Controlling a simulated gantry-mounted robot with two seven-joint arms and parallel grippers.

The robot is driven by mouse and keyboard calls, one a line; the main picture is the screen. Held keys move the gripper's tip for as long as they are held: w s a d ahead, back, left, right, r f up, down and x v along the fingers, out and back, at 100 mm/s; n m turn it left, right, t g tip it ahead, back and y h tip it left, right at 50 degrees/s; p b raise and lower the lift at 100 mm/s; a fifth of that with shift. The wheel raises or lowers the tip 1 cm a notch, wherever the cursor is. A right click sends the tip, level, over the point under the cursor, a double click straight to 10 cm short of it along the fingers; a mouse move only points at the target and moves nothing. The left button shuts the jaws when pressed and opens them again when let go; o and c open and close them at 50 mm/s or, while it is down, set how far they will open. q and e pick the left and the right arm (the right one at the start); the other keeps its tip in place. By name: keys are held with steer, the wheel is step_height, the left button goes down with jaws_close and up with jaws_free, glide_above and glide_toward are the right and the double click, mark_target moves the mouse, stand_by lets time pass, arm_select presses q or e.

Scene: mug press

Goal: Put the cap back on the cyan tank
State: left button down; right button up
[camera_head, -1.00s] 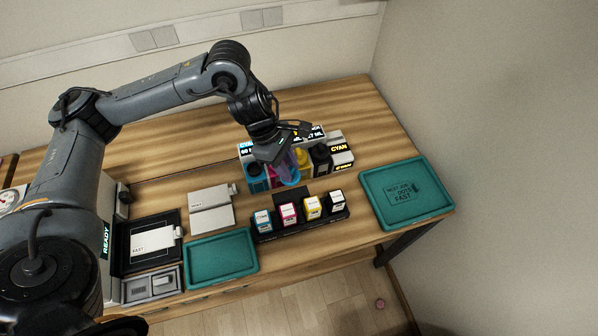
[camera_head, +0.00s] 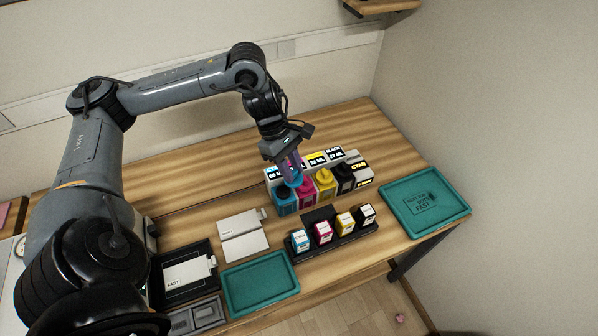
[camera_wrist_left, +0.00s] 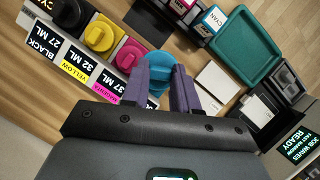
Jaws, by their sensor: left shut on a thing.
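The cyan tank (camera_head: 286,203) stands at the left end of a row of ink tanks in the head view. My left gripper (camera_head: 292,172) is above it, pointing down, with its purple fingers shut on the round cyan cap (camera_head: 291,182). The cap is over the top of the cyan tank; I cannot tell whether the two touch. In the left wrist view the cap (camera_wrist_left: 156,62) shows as a cyan disc at the fingers (camera_wrist_left: 168,88), and it hides most of the cyan tank. My right gripper is not in view.
Beside the cyan tank stand the magenta tank (camera_head: 308,190), yellow tank (camera_head: 326,182) and black tank (camera_head: 345,178), close together. In front is a black rack (camera_head: 340,240) of small cartridges. Teal trays lie at right (camera_head: 450,205) and front (camera_head: 262,285).

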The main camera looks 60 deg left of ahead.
arm_select(q)
steer(key=shift+s+a+f+b, duration=0.3)
steer(key=shift+a+f+b, duration=0.2)
steer(key=shift+f, duration=0.3)
steer(key=shift+s+a+f+b, duration=0.35)
steer(key=shift+f+b, duration=0.15)
steer(key=shift+f, duration=0.35)
steer(key=shift+s+a+f+b, duration=0.3)
steer(key=shift+a+f+b, duration=0.2)
steer(key=shift+f, duration=0.3)
steer(key=shift+f+b, duration=0.75)
steer(key=shift+f, duration=0.15)
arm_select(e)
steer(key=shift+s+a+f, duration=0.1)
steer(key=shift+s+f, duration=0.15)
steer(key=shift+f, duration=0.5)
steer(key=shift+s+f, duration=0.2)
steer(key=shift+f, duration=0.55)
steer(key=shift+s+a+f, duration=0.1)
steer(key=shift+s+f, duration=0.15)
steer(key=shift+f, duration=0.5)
arm_select(q)
steer(key=shift+f+b, duration=0.2)
steer(key=shift+b, duration=0.3)
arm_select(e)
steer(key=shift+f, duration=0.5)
